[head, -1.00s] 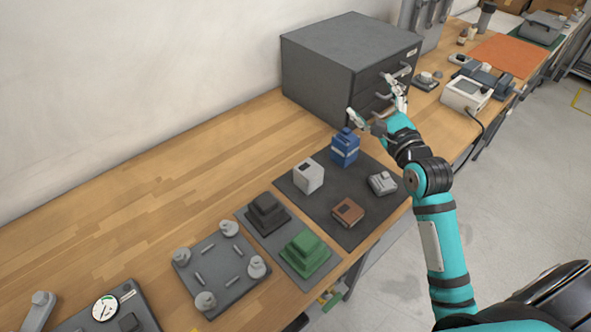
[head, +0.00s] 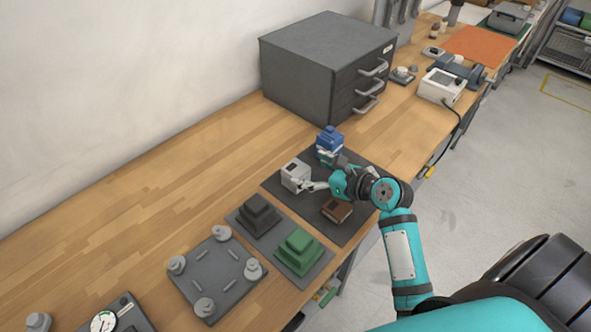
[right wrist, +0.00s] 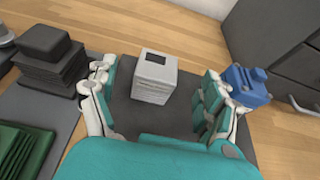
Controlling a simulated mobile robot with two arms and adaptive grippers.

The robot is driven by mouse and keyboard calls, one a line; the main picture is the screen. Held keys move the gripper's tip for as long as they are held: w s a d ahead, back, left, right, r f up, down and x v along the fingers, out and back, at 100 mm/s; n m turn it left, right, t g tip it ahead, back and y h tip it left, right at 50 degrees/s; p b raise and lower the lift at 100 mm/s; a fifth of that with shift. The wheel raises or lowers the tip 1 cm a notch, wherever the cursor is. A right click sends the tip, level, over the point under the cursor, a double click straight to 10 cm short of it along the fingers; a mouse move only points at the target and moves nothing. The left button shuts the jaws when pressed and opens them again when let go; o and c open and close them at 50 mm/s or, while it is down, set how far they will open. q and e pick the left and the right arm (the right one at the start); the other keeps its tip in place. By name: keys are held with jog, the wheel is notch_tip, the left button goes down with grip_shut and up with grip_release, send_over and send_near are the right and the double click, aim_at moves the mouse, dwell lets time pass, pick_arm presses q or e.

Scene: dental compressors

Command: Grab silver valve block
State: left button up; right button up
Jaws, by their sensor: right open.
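A light silver-grey block (head: 295,173) with a dark square on its top stands upright on the dark mat. It also shows in the right wrist view (right wrist: 154,80), between my spread fingers and a little beyond them. My right gripper (head: 319,170) is open and empty, low over the mat on the right side of this block. In the right wrist view its fingers (right wrist: 157,88) stand wide apart with clear mat on both sides of the block. A smaller grey part seen earlier on the mat is now hidden behind my right arm. My left gripper is out of view.
A blue block (head: 329,139) stands close to one right finger. A brown block (head: 337,210) lies in front, near my arm. Black (head: 260,215) and green (head: 298,250) stepped blocks sit to the left. A grey drawer cabinet (head: 325,65) stands behind.

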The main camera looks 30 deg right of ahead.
aim_at(291, 164)
jog(key=x, duration=0.7)
jog(key=shift+w+p, duration=0.15)
jog(key=shift+p, duration=0.2)
jog(key=shift+r, duration=0.1)
jog(key=shift+c, duration=0.4)
jog(key=c, duration=1.3)
